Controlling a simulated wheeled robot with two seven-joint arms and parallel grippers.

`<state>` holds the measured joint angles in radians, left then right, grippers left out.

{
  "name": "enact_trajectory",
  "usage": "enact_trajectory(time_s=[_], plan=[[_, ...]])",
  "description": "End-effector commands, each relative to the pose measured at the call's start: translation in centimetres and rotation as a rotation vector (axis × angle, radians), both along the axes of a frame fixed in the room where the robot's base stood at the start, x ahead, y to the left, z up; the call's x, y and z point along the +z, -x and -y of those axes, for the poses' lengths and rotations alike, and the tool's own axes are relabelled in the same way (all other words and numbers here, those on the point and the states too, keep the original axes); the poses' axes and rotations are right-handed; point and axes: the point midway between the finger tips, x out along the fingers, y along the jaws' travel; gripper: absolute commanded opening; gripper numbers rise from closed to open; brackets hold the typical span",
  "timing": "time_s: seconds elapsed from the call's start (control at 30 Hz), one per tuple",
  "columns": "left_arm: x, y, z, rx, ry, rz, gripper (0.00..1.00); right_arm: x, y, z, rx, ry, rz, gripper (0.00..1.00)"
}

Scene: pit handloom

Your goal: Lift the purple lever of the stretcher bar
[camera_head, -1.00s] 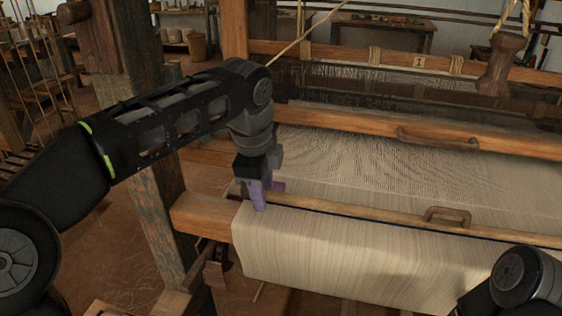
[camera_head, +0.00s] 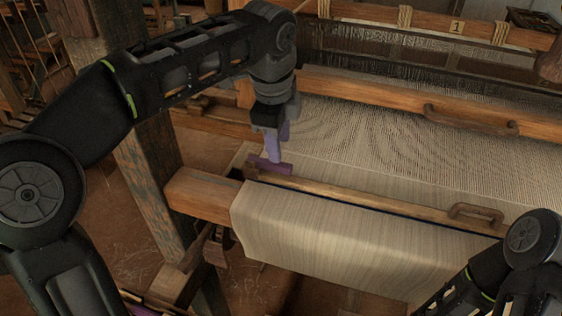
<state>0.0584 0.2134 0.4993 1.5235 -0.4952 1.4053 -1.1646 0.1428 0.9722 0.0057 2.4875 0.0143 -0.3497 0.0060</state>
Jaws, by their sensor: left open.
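The purple lever (camera_head: 270,166) is a short dark purple piece at the left end of the wooden stretcher bar (camera_head: 370,198), which lies across the cloth. My left gripper (camera_head: 275,150) points down at the lever from above, on its far side. Its lavender fingers are open and overlap the lever's far edge in the picture. I cannot tell whether they touch it. My right arm shows at the lower right, with its gripper out of view.
Striped cloth (camera_head: 320,250) hangs over the front beam (camera_head: 202,195). A wooden beam with a handle (camera_head: 470,120) crosses behind the stretcher bar. A loom post (camera_head: 150,190) stands close to my left arm. A small wooden handle (camera_head: 475,212) sits farther right along the bar.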

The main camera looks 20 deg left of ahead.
Motion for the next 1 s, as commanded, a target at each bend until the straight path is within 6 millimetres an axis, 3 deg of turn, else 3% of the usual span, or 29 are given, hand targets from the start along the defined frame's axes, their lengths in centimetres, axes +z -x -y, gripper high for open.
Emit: enact_trajectory(time_s=[0.1, 0.17, 0.43, 0.77, 1.0], plan=[[-2.4, -0.3, -0.1, 0.002, 0.000, -0.003, 0.40, -1.8, 0.0, -0.2, 0.001, -0.003, 0.004, 0.00], [-2.6, -0.5, 0.0, 0.002, 0.000, -0.004, 0.40, -0.8, 0.0, -0.1, 0.001, -0.002, 0.004, 0.00], [-6.1, -1.2, 0.0, 0.001, 0.000, -0.003, 0.40, -0.4, 0.0, -0.1, 0.000, -0.002, 0.003, 0.00], [-6.6, -1.3, 0.0, 0.002, 0.001, 0.000, 0.40, -0.4, 0.0, -0.1, 0.001, -0.001, 0.001, 0.00], [-6.5, -1.3, 0.0, 0.001, 0.001, 0.000, 0.21, -0.4, 0.0, -0.1, 0.001, -0.002, 0.002, 0.00]])
